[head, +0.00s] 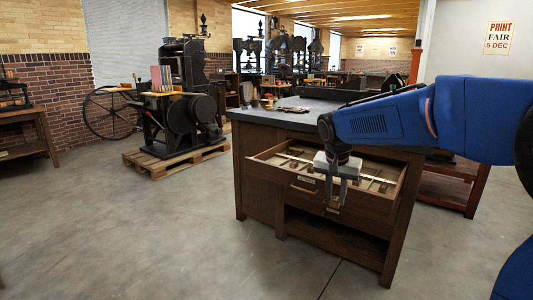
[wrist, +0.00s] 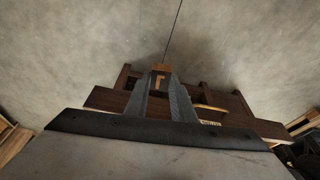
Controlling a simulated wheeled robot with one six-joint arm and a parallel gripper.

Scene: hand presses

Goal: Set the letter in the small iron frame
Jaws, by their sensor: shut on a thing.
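My gripper (head: 335,203) is in front of the open drawer, its fingers pointing down. It is shut on a small orange-brown wooden block, which I take to be the letter (head: 333,210). In the wrist view the letter (wrist: 161,69) sits between the tips of my gripper (wrist: 160,80), with a dark angular mark on its face. The fingers cover its sides. I cannot surely make out the small iron frame; small dark items (head: 292,109) lie on the bench top, too small to tell apart.
The open drawer (head: 262,158) has thin dividers and several small blocks. Its bench (head: 262,184) has a dark top (head: 270,119) with cans and small tools at the back left. A black press (head: 180,90) stands on a pallet (head: 160,170). The floor at left is clear.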

